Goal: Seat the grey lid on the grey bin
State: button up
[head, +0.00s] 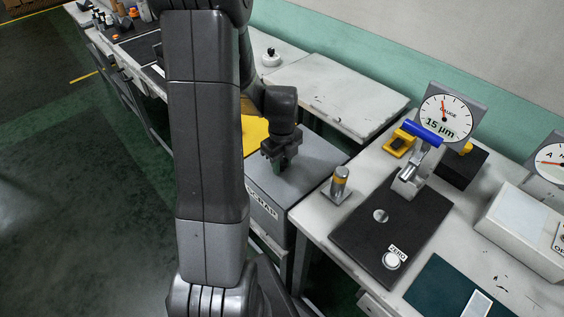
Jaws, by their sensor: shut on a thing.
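The grey bin (262,211) with a SCRAP label stands in the middle of the head view, left of the bench with the gauge. The grey lid (318,165) is a flat plate over the bin's top. I cannot tell whether it rests fully on the rim or sits slightly above it. My gripper (283,166) points down at the middle of the lid and is shut on it, likely by a grip that the jaws hide. My arm covers the left side of the bin.
A yellow surface (255,132) shows behind the lid. The right bench holds a small metal cylinder (340,183), a black plate (375,243) and a dial gauge (447,113) with a blue lever. A pale table (335,92) stands behind. Dark floor lies left.

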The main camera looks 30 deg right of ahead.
jog(key=shift+f+b, duration=0.55)
jog(key=shift+f, duration=0.15)
dwell(0.5)
jog(key=o, duration=1.2)
jog(key=shift+c, duration=0.2)
notch_tip(320, 180, up, 14)
jog(key=shift+f, duration=0.1)
notch_tip(320, 180, down, 14)
jog(key=shift+r, duration=0.3)
dwell(0.4)
